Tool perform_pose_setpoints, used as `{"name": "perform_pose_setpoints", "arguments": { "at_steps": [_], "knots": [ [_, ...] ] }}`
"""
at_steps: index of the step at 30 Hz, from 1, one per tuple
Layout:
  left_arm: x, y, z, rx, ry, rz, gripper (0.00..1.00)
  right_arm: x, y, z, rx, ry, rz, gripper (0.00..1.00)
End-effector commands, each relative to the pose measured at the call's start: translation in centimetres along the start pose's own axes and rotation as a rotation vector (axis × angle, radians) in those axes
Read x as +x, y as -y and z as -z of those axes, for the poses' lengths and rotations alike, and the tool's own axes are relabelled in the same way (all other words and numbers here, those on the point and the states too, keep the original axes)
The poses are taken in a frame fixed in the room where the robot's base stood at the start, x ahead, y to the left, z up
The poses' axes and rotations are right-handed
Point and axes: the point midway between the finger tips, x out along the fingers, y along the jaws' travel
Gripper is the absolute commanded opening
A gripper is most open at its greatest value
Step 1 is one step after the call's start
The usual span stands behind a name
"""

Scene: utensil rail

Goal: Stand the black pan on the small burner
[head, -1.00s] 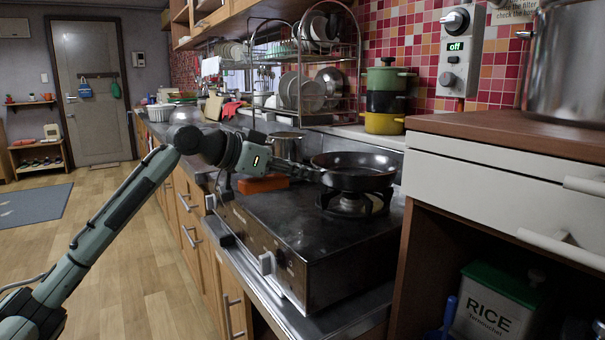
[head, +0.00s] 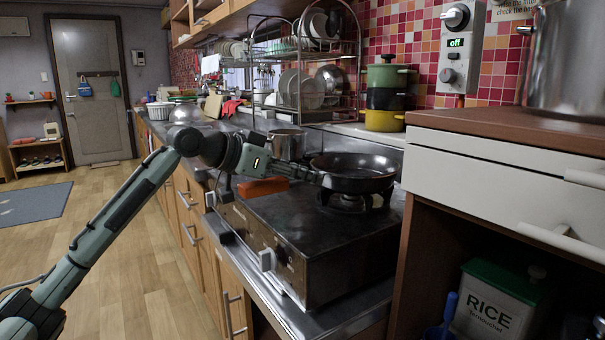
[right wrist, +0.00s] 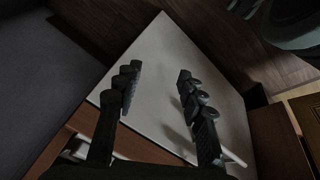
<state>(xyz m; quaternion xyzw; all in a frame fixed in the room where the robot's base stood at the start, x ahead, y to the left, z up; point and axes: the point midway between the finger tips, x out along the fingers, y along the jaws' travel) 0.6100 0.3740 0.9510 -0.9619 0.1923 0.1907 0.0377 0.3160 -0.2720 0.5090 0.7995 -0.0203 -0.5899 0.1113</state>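The black pan (head: 354,174) is upright over the dark grate of a burner (head: 352,200) at the right end of the stove; I cannot tell whether it rests fully on it. My left gripper (head: 318,178) reaches in from the left, its fingertips at the pan's left side. An orange-brown piece (head: 262,188), perhaps the pan's handle, shows under this gripper. The fingers overlap, so their grip is unclear. My right gripper (right wrist: 158,78) is open and empty in the right wrist view, above a pale panel (right wrist: 165,50).
A metal pot (head: 287,144) stands behind my left gripper. The stove's dark top (head: 300,225) is clear in front. A wooden-topped drawer cabinet (head: 500,170) borders the stove on the right. A dish rack (head: 305,70) and stacked pots (head: 386,95) stand behind.

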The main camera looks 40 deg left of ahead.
Motion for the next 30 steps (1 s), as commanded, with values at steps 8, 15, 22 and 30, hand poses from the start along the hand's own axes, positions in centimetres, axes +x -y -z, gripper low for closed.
{"name": "perform_pose_setpoints", "arguments": {
  "at_steps": [8,15,22,30],
  "knots": [
    [-0.7,0.0,1.6,0.001,-0.003,0.001,0.38,1.5,0.3,-0.3,-0.002,0.016,0.010,0.40],
    [-5.6,0.0,0.7,0.001,0.001,0.002,0.38,-0.9,-0.1,-0.3,0.000,-0.004,-0.006,0.40],
    [-10.2,0.0,0.9,0.000,-0.002,0.001,0.38,-2.9,-0.5,-0.4,0.003,-0.011,-0.017,0.40],
    [-12.4,0.0,1.0,0.000,-0.001,0.000,0.38,-2.9,0.2,1.2,-0.004,-0.077,-0.002,0.40]
  ]
}}
